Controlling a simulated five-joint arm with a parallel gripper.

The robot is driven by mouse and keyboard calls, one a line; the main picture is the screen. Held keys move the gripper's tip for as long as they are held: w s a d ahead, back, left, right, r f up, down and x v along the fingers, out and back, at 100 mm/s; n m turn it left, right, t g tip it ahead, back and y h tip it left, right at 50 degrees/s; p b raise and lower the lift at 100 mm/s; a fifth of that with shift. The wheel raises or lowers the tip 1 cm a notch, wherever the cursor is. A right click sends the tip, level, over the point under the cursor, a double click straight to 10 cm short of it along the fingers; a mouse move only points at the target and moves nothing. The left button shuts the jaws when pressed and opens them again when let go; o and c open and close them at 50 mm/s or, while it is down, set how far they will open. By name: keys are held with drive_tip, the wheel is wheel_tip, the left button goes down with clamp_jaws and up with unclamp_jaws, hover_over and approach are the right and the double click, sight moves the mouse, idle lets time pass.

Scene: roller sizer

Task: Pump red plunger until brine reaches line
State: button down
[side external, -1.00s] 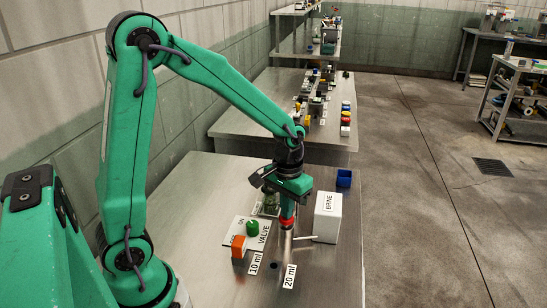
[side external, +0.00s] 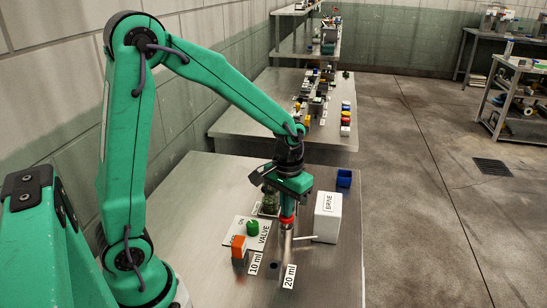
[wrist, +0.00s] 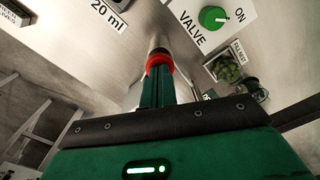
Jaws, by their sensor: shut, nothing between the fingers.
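The red plunger (side external: 287,220) tops an upright metal cylinder (side external: 286,242) in the middle of the bench. It shows as a red ring in the wrist view (wrist: 159,61). My gripper (side external: 288,212) is shut and empty, pointing down with its fingertips at the plunger's top. In the wrist view my gripper (wrist: 158,72) meets the red ring; whether it presses on it I cannot tell. A white box labelled BRINE (side external: 327,217) stands to the right. The labels 10 ml (side external: 255,262) and 20 ml (side external: 289,276) lie in front. I cannot make out any brine level or line.
A VALVE plate (side external: 262,236) with a green knob (side external: 252,228) lies left of the cylinder, beside an orange block (side external: 239,246). A jar of green pieces (wrist: 227,69) stands behind the plate. A blue bin (side external: 344,178) is at the back right. The bench's front right is clear.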

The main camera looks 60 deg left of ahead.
drive_tip(key=shift+r, duration=1.2)
drive_tip(key=shift+r, duration=0.2)
wheel_tip(320, 180, up, 5)
drive_tip(key=shift+f, duration=0.15)
idle(0.6)
idle(0.9)
drive_tip(key=s+r+m+t, duration=0.1)
drive_tip(key=s+r+t, duration=0.1)
drive_tip(key=s, duration=0.5)
drive_tip(key=s+d+r+m+t, duration=0.1)
drive_tip(key=s+r+m+t, duration=0.1)
drive_tip(key=s+r, duration=0.3)
drive_tip(key=shift+s+d+t, duration=0.2)
drive_tip(key=shift+s+t, duration=0.6)
drive_tip(key=shift+s, duration=0.05)
drive_tip(key=shift+w, duration=0.1)
